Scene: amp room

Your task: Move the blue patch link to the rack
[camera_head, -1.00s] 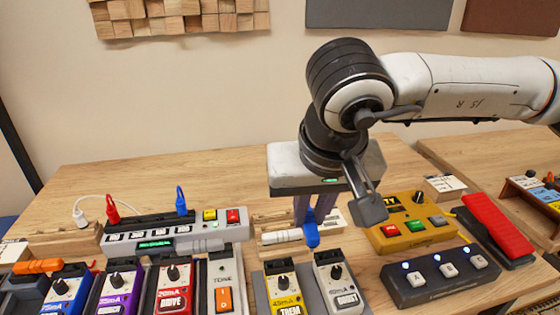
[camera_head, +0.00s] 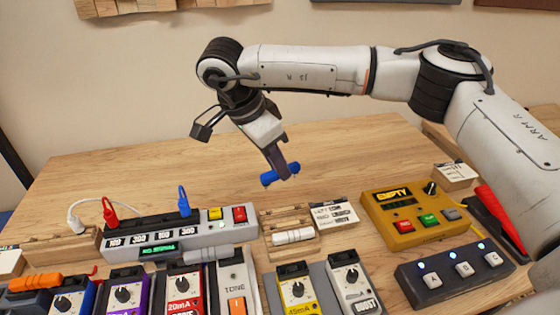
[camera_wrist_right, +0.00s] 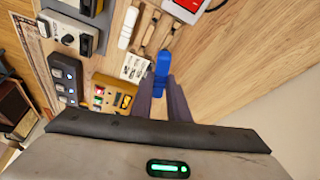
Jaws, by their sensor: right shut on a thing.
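The blue patch link (camera_head: 280,174) is held in the air above the table, lying roughly sideways. My right gripper (camera_head: 288,172) is shut on it; its fingers cover part of the link. In the right wrist view the blue link (camera_wrist_right: 162,68) shows between and beyond the fingertips (camera_wrist_right: 163,84). The wooden rack (camera_head: 287,221) stands on the table below and slightly right of the link. A white link (camera_head: 293,236) lies in the rack's front slot, and the slots behind it look empty. The left gripper is not in view.
A grey power strip (camera_head: 180,234) with red, white and blue plugs stands left of the rack. A label card (camera_head: 333,214) and a yellow box (camera_head: 415,215) are at its right. Several pedals line the front. The table behind is clear.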

